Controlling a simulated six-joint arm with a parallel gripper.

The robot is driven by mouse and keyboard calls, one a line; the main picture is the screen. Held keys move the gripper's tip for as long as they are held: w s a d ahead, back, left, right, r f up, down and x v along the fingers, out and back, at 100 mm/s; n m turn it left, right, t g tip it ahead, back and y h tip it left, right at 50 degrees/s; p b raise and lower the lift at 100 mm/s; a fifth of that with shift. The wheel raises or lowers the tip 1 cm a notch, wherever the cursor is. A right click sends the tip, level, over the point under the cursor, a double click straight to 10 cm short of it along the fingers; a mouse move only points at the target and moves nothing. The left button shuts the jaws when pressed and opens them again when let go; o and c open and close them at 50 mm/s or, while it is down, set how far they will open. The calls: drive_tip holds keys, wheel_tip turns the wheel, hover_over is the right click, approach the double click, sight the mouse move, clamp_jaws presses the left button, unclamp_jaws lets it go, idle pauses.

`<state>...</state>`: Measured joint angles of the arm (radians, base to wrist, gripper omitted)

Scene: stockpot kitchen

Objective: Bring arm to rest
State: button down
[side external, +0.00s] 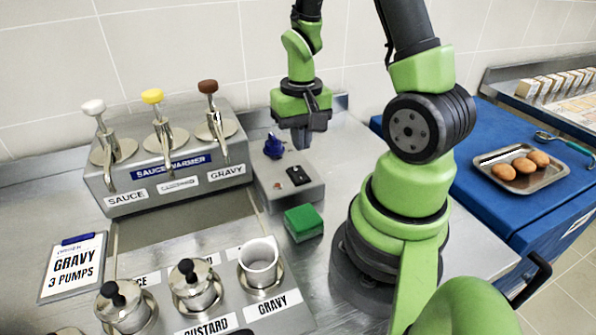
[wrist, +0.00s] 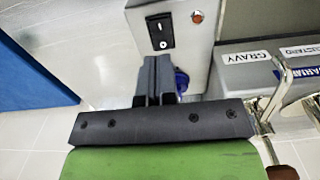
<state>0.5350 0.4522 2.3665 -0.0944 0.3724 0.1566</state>
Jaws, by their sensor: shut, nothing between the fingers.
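My gripper (side external: 301,139) points down above the grey switch box (side external: 312,194) at the back of the steel counter. Its fingers are shut and empty. In the wrist view the shut fingers (wrist: 153,75) show in front of the box, with its black rocker switch (wrist: 160,31) and an orange-red light (wrist: 197,16) beyond them. A blue knob (side external: 273,146) sits on the box to the left of my gripper. I cannot tell whether the fingers touch the box.
The sauce warmer (side external: 170,160) with several pumps stands left of my gripper. A green block (side external: 304,222) lies in front of the box. Lidded pots and a white cup (side external: 259,264) are at the front. A gravy sign (side external: 74,266) stands left. A tray (side external: 545,177) of brown items rests right.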

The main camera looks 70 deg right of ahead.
idle(0.3)
drive_tip(key=w+a+r+n+t, duration=0.1)
drive_tip(key=a+r+t, duration=0.15)
drive_tip(key=r, duration=0.35)
drive_tip(key=a+r+n+t, duration=0.1)
drive_tip(key=a+r, duration=0.3)
drive_tip(key=r, duration=0.2)
drive_tip(key=s+a+r+n+t+y, duration=0.2)
drive_tip(key=s+a+r+n+t, duration=0.1)
drive_tip(key=s+a+r, duration=0.2)
wheel_tip(320, 180, up, 2)
drive_tip(key=a, duration=0.2)
drive_tip(key=shift+s+a+t, duration=0.3)
drive_tip(key=shift+s+t, duration=0.05)
drive_tip(key=shift+s, duration=0.05)
drive_tip(key=c, duration=1.8)
unclamp_jaws()
